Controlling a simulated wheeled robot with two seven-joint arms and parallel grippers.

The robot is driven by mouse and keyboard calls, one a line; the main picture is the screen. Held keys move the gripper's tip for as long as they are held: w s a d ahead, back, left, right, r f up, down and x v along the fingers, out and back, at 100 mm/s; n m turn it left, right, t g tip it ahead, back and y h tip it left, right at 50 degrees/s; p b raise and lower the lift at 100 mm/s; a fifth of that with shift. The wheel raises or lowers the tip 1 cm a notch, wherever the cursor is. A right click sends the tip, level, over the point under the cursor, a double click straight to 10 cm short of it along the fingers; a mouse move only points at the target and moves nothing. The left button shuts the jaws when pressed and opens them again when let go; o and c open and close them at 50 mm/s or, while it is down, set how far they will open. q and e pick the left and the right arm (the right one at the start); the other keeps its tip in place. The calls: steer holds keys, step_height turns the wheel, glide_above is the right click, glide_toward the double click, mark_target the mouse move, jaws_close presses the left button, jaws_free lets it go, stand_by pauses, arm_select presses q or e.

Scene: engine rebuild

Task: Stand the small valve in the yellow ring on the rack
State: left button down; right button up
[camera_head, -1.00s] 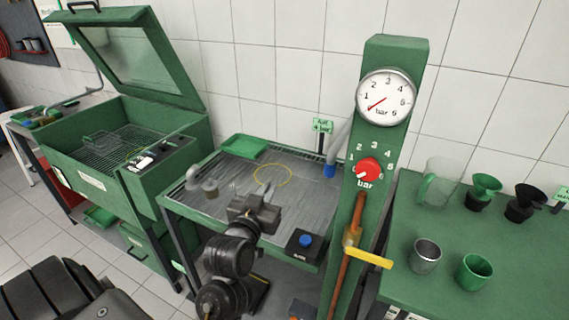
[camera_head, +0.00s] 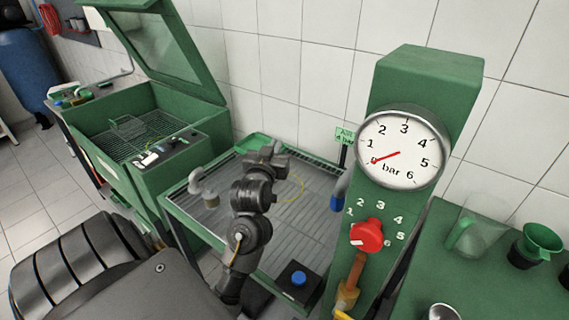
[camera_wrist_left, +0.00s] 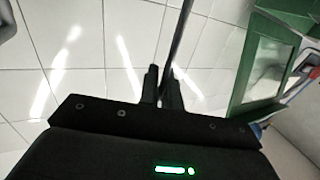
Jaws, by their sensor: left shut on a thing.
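The yellow ring (camera_head: 301,187) lies on the grey slatted rack (camera_head: 312,205) of the green bench, partly hidden behind my left arm. My left gripper (camera_head: 272,150) is over the left back part of the rack, left of and beyond the ring in the picture. In the left wrist view my left gripper (camera_wrist_left: 164,82) is shut on a thin dark rod, seemingly the stem of the small valve (camera_wrist_left: 181,38). The stem runs up out of that view, so its far end is hidden. I cannot make out the valve in the head view. My right gripper is not in view.
A grey nozzle (camera_head: 196,181) stands at the rack's left side. A black box with a blue button (camera_head: 298,278) is at its front right. The green gauge column (camera_head: 425,85) stands close on the right. A green cabinet (camera_head: 165,140) with a raised lid is left.

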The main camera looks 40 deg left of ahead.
arm_select(q)
steer(key=w+a+f+p, duration=0.1)
steer(key=w+a+f, duration=0.2)
steer(key=w+f, duration=0.4)
step_height(320, 180, down, 4)
steer(key=shift+w+a+r+p, duration=0.15)
steer(key=shift+w+a+p, duration=0.15)
steer(key=shift+w+a, duration=0.1)
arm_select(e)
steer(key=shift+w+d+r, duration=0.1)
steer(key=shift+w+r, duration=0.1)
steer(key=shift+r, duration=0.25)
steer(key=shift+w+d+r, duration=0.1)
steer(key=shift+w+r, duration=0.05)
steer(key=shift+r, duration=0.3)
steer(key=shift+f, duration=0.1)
arm_select(q)
steer(key=c, duration=1.6)
jaws_free()
